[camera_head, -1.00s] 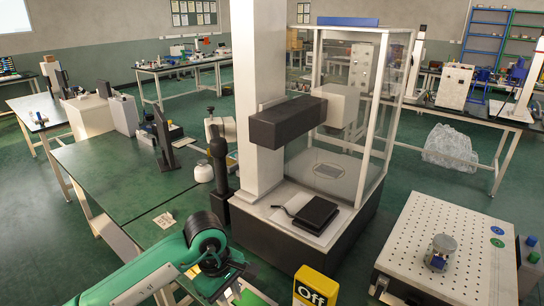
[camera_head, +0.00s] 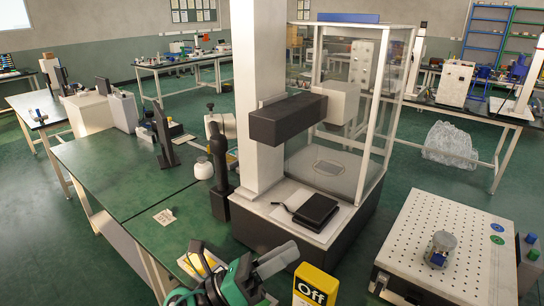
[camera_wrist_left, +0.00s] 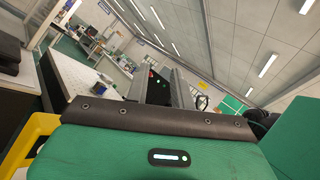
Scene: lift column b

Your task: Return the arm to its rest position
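My left gripper (camera_head: 276,260) shows low in the head view, a grey hand on a green and black wrist at the bottom edge. It is empty and in the air, in front of the black-and-white machine. In the left wrist view its grey fingers (camera_wrist_left: 164,88) stand apart with a dark gap between them, beyond a green housing and a brown strip. That view is tilted and looks up past the fingers at ceiling lights. My right gripper is in neither view.
A green-topped bench (camera_head: 120,180) lies left, and a perforated white plate (camera_head: 440,240) with a small metal part lies right. Green floor shows between.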

